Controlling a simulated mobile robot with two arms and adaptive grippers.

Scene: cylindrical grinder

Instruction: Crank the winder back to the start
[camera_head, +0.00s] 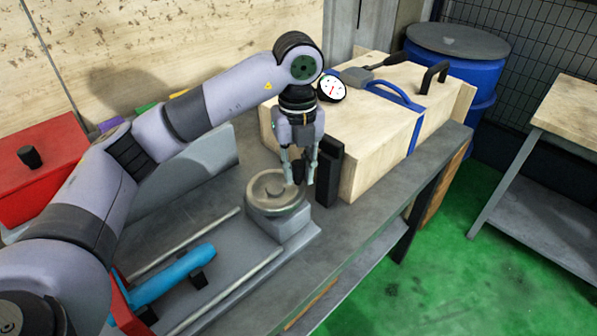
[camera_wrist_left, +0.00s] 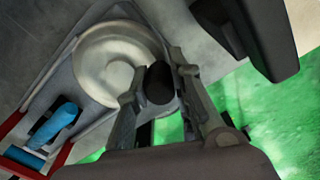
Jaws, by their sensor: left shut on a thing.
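The winder is a round, dull-metal wheel (camera_head: 268,196) on a grey block near the middle of the bench; it also shows in the left wrist view (camera_wrist_left: 108,58). Its black knob (camera_wrist_left: 158,84) stands near the wheel's rim, on the right side in the head view. My left gripper (camera_head: 299,180) points down over that rim. Its two fingers are shut on the knob, one on each side, as the left wrist view shows. In the head view the fingers partly hide the knob. My right gripper is in neither view.
A black upright block (camera_head: 329,175) stands close to the right of my left gripper. Behind it is a long wooden box (camera_head: 375,140) with a dial gauge (camera_head: 331,89). Metal rods and a blue part (camera_head: 172,275) lie front left. A red box (camera_head: 40,170) is at far left.

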